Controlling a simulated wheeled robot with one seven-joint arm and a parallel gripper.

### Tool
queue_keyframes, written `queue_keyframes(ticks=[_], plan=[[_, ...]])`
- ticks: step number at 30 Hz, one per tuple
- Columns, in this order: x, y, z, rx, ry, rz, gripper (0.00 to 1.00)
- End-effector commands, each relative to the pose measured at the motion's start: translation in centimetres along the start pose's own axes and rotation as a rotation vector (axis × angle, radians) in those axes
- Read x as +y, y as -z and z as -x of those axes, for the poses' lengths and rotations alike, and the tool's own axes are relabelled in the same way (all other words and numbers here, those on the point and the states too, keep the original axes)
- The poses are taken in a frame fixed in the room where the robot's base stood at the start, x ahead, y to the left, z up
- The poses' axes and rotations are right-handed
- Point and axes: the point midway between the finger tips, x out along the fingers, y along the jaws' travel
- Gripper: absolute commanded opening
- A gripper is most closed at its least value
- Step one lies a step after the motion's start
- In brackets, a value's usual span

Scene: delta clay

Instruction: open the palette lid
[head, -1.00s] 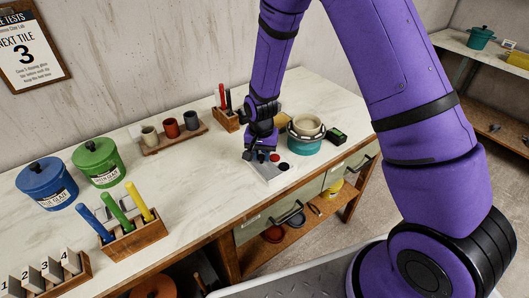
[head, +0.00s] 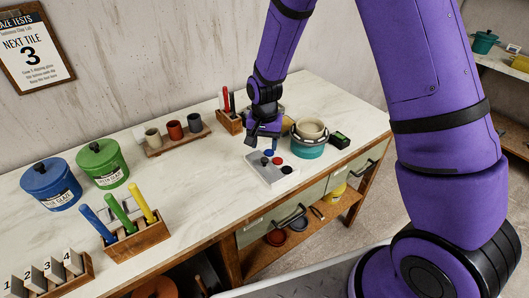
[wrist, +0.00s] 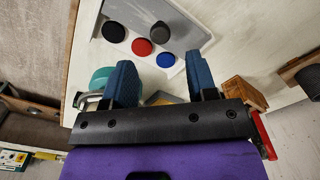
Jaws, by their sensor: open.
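The palette (head: 284,181) is a pale tray on the bench top, with blue, red and black paint wells showing; they also show in the wrist view (wrist: 141,47). A flat grey lid (head: 256,168) seems to cover its left part, with a dark round knob (head: 265,161). In the wrist view the knob (wrist: 159,32) stands beyond the fingertips. My gripper (head: 262,139) is just above and behind the palette, apart from the knob. Its two blue fingers are spread with nothing between them in the wrist view (wrist: 163,68).
A teal pot with a cream bowl (head: 309,139) and a small dark green box (head: 339,139) stand right of the palette. A wooden holder (head: 230,122) and a cup rack (head: 178,139) are behind.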

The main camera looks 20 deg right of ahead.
Motion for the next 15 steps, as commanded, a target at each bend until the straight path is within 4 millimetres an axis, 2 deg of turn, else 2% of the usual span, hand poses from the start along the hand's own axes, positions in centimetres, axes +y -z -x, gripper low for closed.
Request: queue_keyframes(ticks=[1,6,10,15], plan=[[-0.1,0.1,1.0,0.004,0.003,0.000,0.52],[-0.1,0.0,3.3,0.002,0.002,0.000,0.52],[-0.1,0.0,4.3,0.001,0.001,0.000,0.52],[0.0,0.0,4.6,0.000,0.000,0.000,0.52]])
